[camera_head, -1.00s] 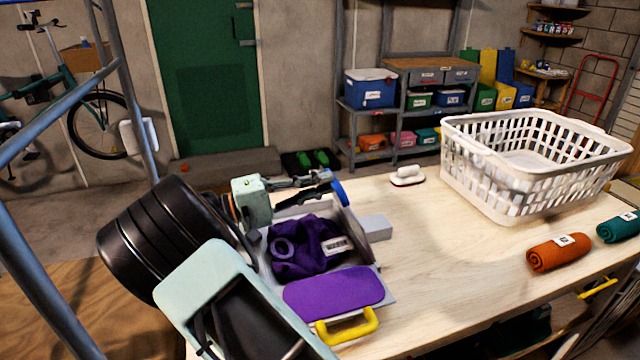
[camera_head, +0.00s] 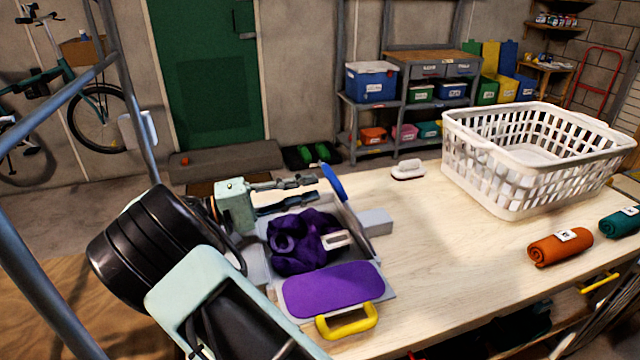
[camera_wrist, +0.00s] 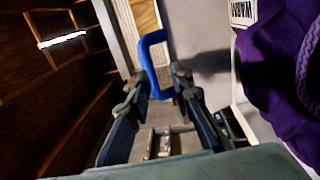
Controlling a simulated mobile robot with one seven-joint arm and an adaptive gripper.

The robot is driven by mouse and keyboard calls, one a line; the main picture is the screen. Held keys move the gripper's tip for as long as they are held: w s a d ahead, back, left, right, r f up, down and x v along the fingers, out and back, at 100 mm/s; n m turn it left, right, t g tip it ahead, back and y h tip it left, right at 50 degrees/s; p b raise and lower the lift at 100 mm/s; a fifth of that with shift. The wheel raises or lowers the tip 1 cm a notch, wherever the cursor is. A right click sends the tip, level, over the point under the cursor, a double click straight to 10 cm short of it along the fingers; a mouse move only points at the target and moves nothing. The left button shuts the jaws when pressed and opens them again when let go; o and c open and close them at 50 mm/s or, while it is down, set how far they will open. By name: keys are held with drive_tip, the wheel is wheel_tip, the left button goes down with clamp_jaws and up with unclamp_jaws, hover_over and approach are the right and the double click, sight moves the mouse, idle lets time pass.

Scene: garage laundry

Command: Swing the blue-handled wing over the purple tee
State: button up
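The purple tee (camera_head: 295,243) lies bunched on the middle of the grey folding board, with a white label showing. It also shows at the right of the wrist view (camera_wrist: 275,75). The blue-handled wing (camera_head: 356,232) stands tilted up at the tee's right side, nearly edge-on. Its blue handle (camera_head: 333,183) sticks up at its far end; in the wrist view the handle (camera_wrist: 149,62) lies between and just beyond the fingertips. My gripper (camera_head: 312,190) is open, above the tee's far side, its fingers pointing right toward the handle. Whether a finger touches the handle I cannot tell.
A purple-padded flap (camera_head: 335,290) with a yellow handle (camera_head: 348,322) lies flat in front of the tee. A grey block (camera_head: 376,221) sits right of the wing. A white basket (camera_head: 480,185), a brush (camera_head: 408,170) and an orange roll (camera_head: 560,247) stand further right. The table between is clear.

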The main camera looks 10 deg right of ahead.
drive_tip(key=v, duration=0.8)
drive_tip(key=shift+r, duration=0.2)
